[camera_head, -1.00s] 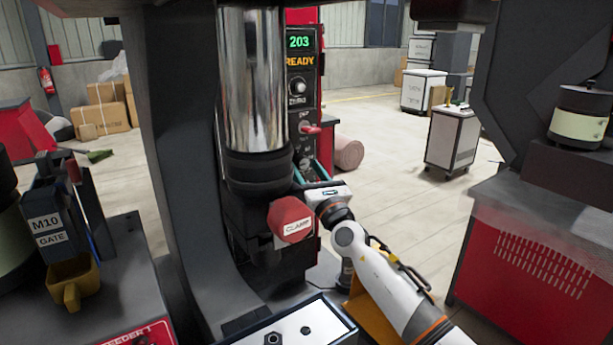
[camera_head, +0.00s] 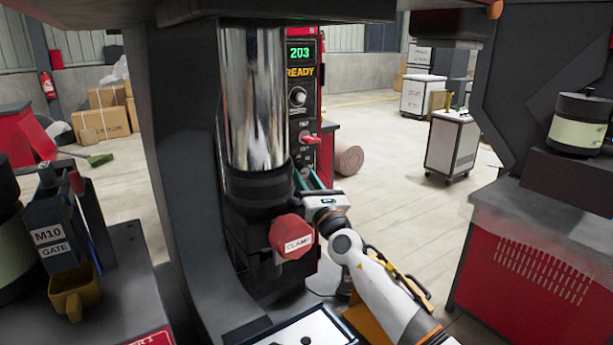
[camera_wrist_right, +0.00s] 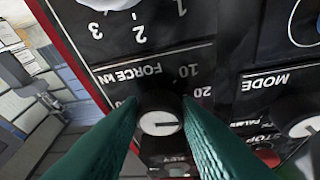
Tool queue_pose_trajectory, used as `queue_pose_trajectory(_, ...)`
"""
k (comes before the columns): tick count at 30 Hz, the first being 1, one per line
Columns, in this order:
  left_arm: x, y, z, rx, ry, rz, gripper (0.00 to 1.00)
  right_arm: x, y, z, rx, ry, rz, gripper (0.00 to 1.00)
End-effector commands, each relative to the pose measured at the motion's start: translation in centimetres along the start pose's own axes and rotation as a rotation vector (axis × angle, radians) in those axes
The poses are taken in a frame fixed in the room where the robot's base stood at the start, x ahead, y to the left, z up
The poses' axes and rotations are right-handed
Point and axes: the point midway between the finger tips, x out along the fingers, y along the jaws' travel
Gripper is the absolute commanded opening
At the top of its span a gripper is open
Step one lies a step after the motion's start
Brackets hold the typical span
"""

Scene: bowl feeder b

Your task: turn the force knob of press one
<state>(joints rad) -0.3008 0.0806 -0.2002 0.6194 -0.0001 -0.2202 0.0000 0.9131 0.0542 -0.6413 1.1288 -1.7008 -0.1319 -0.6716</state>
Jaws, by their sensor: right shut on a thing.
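The force knob (camera_wrist_right: 161,121), dark with a pale face and a line across it, sits under the upside-down "FORCE kN" label in the right wrist view. The teal fingers of my right gripper (camera_wrist_right: 160,112) are shut on it, one on each side. The line lies nearly level in that view. In the head view my right gripper (camera_head: 309,180) is at the lower part of the press's control panel (camera_head: 303,115). The knob is hard to make out there. The panel display (camera_head: 300,53) reads 203, with READY below. My left gripper is not in view.
The MODE knob (camera_wrist_right: 302,127) is close by on the panel. A red lever (camera_head: 309,139) is above my gripper. The red CLAMP knob (camera_head: 291,237) stands out at lower left, and the shiny press column (camera_head: 253,90) is left of the panel.

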Motion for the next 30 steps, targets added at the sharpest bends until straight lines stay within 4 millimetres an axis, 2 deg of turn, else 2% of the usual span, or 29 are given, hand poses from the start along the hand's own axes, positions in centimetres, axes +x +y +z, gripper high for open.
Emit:
queue_pose_trajectory(1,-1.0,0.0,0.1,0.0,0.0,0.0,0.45,0.1,-0.2,-0.3,0.029,-0.004,0.012,0.08)
queue_pose_trajectory(15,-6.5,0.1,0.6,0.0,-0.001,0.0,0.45,0.2,-0.7,-0.4,0.379,-0.017,0.16,0.08)
queue_pose_trajectory(21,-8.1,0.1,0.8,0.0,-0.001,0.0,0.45,0.1,-0.7,-0.4,0.508,-0.021,0.215,0.08)
queue_pose_trajectory(30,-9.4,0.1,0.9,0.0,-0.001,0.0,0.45,0.1,-0.8,-0.2,0.622,-0.024,0.264,0.08)
